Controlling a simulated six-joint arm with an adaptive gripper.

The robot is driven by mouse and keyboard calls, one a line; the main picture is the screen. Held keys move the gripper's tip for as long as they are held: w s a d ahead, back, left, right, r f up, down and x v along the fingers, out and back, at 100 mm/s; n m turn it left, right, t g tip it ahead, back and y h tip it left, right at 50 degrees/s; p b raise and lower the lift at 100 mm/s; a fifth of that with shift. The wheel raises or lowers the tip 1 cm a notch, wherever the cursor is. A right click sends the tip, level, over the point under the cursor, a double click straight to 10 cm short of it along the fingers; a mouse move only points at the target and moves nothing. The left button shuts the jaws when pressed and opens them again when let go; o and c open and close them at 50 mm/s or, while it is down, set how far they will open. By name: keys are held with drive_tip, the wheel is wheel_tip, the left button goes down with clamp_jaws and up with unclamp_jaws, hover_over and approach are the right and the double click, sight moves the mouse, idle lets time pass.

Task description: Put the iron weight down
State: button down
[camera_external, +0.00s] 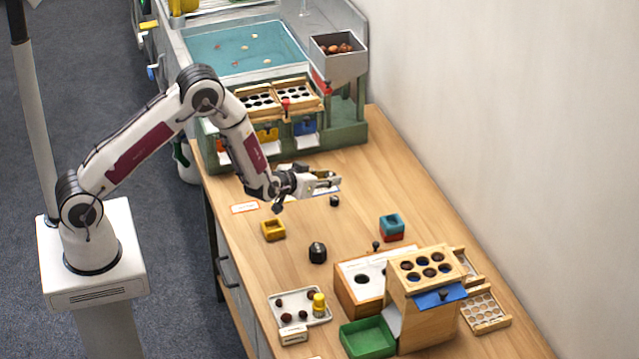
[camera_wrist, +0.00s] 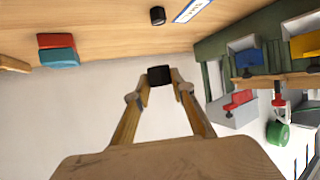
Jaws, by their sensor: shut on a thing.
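My gripper (camera_external: 324,181) reaches out over the far part of the wooden table. In the wrist view, its two fingertips (camera_wrist: 160,86) are closed on a dark, blocky piece, the iron weight (camera_wrist: 160,75). The weight is held at the very tips; I cannot make it out clearly in the external view. A small black piece (camera_external: 334,201) stands on the table just below the gripper in the picture, beside a blue-edged label (camera_external: 328,190). Both the small piece (camera_wrist: 157,15) and the label (camera_wrist: 192,10) show in the wrist view, apart from the gripper.
A larger black piece (camera_external: 318,253), a yellow square block (camera_external: 273,230) and a blue-and-red block (camera_external: 391,227) stand on the table. A wooden holed stand (camera_external: 430,300), green tray (camera_external: 367,338) and white tray (camera_external: 300,306) fill the near end. A green rack (camera_external: 345,135) stands behind.

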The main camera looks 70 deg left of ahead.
drive_tip(key=w+d+m+h, duration=0.1)
drive_tip(key=w+d, duration=0.1)
drive_tip(key=d, duration=0.7)
drive_tip(key=shift+r+m+t+h, duration=0.15)
drive_tip(key=shift+m+t+h, duration=0.15)
drive_tip(key=shift+t, duration=0.1)
drive_tip(key=shift+w, duration=0.1)
hover_over(345, 233)
drive_tip(key=shift+w+f, duration=0.1)
drive_tip(key=shift+f, duration=3.05)
drive_tip(key=shift+f, duration=1.9)
drive_tip(key=shift+f, duration=0.15)
